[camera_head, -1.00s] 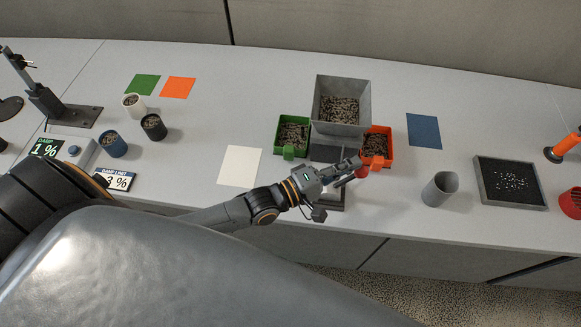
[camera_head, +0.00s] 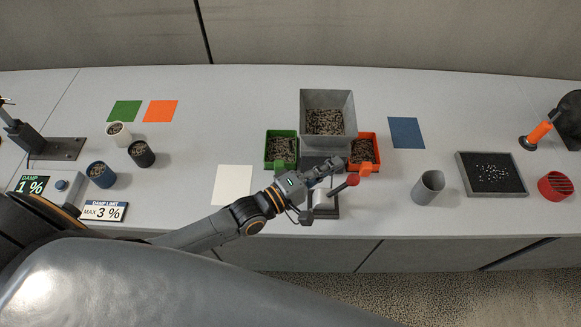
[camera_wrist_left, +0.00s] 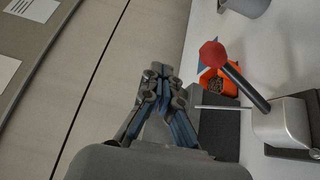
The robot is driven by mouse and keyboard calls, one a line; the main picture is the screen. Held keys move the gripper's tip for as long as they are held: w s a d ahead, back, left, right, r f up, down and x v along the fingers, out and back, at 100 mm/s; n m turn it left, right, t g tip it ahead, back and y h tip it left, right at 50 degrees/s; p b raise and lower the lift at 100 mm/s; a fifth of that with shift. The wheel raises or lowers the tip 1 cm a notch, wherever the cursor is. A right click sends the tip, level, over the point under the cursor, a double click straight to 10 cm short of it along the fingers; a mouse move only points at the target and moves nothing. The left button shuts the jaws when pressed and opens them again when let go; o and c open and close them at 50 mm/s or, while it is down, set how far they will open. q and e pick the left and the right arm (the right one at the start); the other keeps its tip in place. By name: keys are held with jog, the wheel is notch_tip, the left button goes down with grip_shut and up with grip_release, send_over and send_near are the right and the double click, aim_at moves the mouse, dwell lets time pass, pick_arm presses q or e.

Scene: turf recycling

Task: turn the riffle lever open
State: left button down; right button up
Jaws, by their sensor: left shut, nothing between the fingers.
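The riffle lever is a dark rod with a red knob (camera_head: 352,180), on a pale block in front of the riffle hopper (camera_head: 346,103). The rod points right and slightly back in the head view. In the left wrist view the red knob (camera_wrist_left: 212,54) and rod stand right of my fingers. My left gripper (camera_head: 339,162) is shut and empty, just left of and behind the knob. Its fingertips (camera_wrist_left: 160,72) are together, with a visible gap to the lever. The gripper hides part of the riffle base. My right gripper is not in view.
A green bin (camera_head: 269,160) and an orange bin (camera_head: 376,158), both with dark granules, flank the hopper. A grey cup (camera_head: 428,188) and black-filled tray (camera_head: 462,170) stand right. A white sheet (camera_head: 233,185) lies left. The bench front edge is close to my arm.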

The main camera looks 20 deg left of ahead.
pick_arm(q)
jog(key=s+a+r+b, duration=0.2)
jog(key=s+a+r, duration=0.25)
jog(key=s, duration=0.25)
notch_tip(320, 180, down, 7)
jog(key=s+m+g+y, duration=0.3)
jog(key=m+g+y, duration=0.2)
jog(key=m, duration=0.3)
jog(key=s+a+f+m+g+y, duration=0.5)
jog(key=s+a+g+y, duration=0.1)
jog(key=s+a, duration=0.35)
jog(key=s+f+g+b, duration=0.2)
jog(key=s+f, duration=0.1)
jog(key=f, duration=2.7)
jog(key=s+a+f+g+b, duration=0.1)
jog(key=s+a+f+b, duration=0.1)
jog(key=s+f, duration=1.4)
jog(key=shift+s+a+f+m, duration=0.2)
jog(key=shift+a+f+m, duration=0.1)
jog(key=shift+f, duration=0.15)
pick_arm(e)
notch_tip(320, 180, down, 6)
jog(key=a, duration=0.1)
